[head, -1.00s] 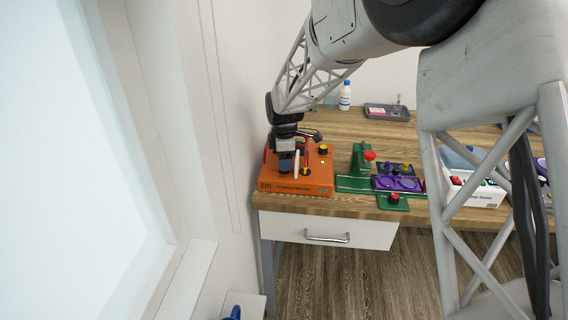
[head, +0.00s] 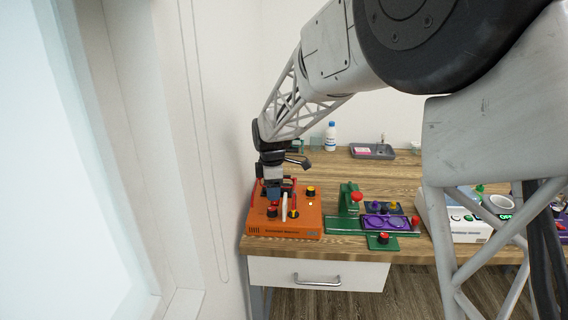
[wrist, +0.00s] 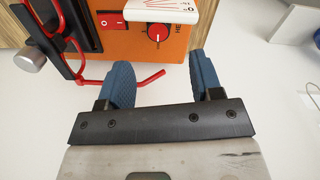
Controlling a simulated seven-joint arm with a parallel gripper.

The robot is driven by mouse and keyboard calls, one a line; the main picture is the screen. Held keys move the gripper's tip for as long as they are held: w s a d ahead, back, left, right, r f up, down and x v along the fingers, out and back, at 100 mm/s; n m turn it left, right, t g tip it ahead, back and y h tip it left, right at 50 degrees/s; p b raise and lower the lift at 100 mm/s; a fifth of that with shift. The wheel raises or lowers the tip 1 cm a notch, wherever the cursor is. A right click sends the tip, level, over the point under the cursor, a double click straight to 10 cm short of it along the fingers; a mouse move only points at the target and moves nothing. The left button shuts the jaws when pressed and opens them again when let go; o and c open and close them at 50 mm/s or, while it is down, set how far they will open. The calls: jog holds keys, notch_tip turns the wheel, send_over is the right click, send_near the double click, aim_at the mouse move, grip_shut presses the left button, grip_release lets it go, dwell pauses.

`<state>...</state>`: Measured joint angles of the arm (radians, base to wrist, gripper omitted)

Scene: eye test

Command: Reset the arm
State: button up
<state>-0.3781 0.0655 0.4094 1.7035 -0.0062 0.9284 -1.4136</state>
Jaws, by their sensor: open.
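My gripper (head: 273,190) is over the left part of an orange machine (head: 285,233) on the wooden table. In the wrist view its two blue fingers are apart, and my gripper (wrist: 162,75) is open. The orange machine (wrist: 140,46) lies beyond the fingertips, with a red knob (wrist: 157,32) and a white lever (wrist: 160,9). A thin red rod (wrist: 148,80) shows between the fingers. No finger visibly grips it; whether it touches one, I cannot tell. My gripper hides part of the machine's top in the head view.
A green device (head: 346,208) with a red ball and a purple panel (head: 388,222) stand right of the machine. A white device (head: 462,229) is farther right, partly behind my arm. A bottle (head: 331,137) and grey tray (head: 372,152) are at the back. The wall is close on the left.

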jog(key=s+d+r+m+t, duration=0.1)
jog(key=s+d+r+m, duration=0.4)
jog(key=s+d, duration=0.4)
jog(key=s+d+r+m, duration=0.5)
jog(key=s+d+r, duration=0.1)
jog(key=s+d, duration=0.35)
jog(key=s+d+f+m, duration=0.1)
jog(key=s+d+m, duration=0.4)
jog(key=s, duration=0.6)
jog(key=s+d+m+t, duration=0.1)
jog(key=s+d+m, duration=0.4)
jog(key=s, duration=0.7)
jog(key=shift+s+f+m, duration=0.15)
jog(key=shift+f+m, duration=0.2)
jog(key=shift+m, duration=0.05)
dwell(3.4)
